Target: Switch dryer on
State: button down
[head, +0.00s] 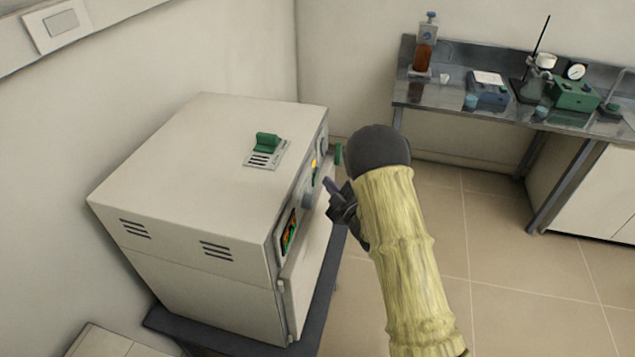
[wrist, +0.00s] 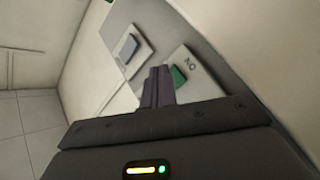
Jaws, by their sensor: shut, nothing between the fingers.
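The dryer (head: 200,150) is a pale box on a dark stand in the left half of the head view. Its front, facing right, is seen edge-on and carries a panel with a colourful display (head: 288,232). My gripper (head: 328,184) is in front of this face. In the wrist view my shut, empty fingers (wrist: 159,72) point at a grey panel with two white switch plates. A green button (wrist: 178,76) sits beside the fingertips, partly hidden by them, on the plate marked ON. A grey button (wrist: 128,46) is on the other plate. I cannot tell whether the fingers touch the green button.
A metal bench (head: 450,96) with lab equipment runs along the back wall at right. The tiled floor (head: 500,240) between the dryer and the bench is clear. A wall switch (head: 62,24) is at upper left.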

jog(key=shift+d, duration=0.2)
jog(key=d, duration=0.3)
jog(key=s+d+b, duration=0.1)
jog(key=d, duration=0.1)
jog(key=shift+r, duration=0.3)
dwell(0.6)
jog(key=s+d+r+m+g+h, duration=0.45)
jog(key=s+d+m+h, duration=0.25)
jog(key=d+m+h, duration=0.25)
jog(key=s+d+m+g, duration=0.1)
jog(key=s+m+g, duration=0.7)
jog(key=s, duration=1.3)
jog(key=shift+s+d+r, duration=0.25)
jog(key=shift+r, duration=0.2)
